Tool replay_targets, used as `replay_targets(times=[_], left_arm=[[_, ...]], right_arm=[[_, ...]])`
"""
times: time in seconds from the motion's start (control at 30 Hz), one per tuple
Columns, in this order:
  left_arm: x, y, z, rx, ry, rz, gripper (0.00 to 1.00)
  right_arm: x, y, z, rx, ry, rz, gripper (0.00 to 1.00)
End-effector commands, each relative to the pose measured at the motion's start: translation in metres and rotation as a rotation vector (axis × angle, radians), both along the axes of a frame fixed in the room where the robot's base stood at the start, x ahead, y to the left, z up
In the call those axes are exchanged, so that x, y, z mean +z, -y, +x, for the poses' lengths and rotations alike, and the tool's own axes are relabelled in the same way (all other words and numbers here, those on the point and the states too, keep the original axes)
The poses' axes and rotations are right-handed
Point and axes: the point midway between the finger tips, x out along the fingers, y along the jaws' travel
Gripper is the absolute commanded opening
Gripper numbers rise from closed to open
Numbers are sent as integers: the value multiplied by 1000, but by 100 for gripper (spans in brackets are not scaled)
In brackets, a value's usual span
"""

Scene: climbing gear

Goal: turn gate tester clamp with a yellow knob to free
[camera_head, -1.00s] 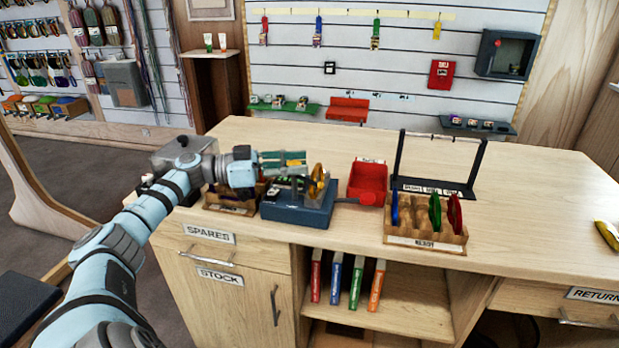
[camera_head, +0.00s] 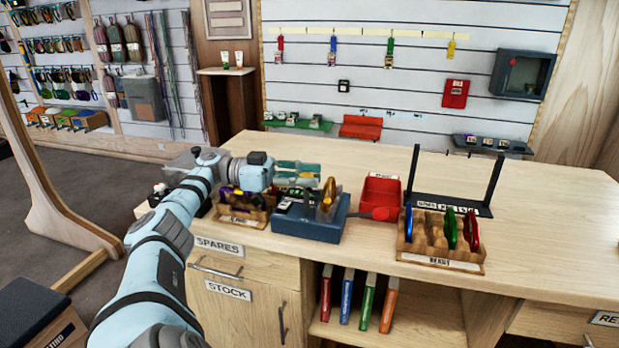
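The gate tester is a blue-grey block (camera_head: 312,222) on the front left of the wooden counter. A lever with a red knob (camera_head: 380,214) sticks out from its right side. An upright yellow part (camera_head: 328,194) stands on its right half; I cannot tell whether it is the clamp's yellow knob or a carabiner. My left gripper (camera_head: 306,174) is just above and behind the tester, with its fingers pointing right. The gripper's height above the tester is hard to judge. My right gripper is not in view.
A wooden bin (camera_head: 243,208) stands left of the tester, and a red tray (camera_head: 381,193) behind it to the right. A wooden rack (camera_head: 440,262) holds blue, green and red carabiners before a black stand (camera_head: 455,203). The counter's right part is clear.

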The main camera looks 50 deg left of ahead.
Motion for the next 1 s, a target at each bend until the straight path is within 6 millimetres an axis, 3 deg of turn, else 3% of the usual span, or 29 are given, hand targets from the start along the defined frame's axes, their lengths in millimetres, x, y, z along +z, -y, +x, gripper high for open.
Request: replay_targets(times=[0.03,0.13,0.47,0.57,0.8,1.0], left_arm=[[4,-1,1,6,8,-1,31],[3,0,1,3,6,-1,45],[6,0,1,0,5,1,45],[22,0,1,1,7,3,45],[84,0,1,1,13,-1,45],[102,0,1,1,6,-2,45]], right_arm=[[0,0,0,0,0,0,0],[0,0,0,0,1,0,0],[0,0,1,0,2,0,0],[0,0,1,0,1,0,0],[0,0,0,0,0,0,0],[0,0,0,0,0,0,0]])
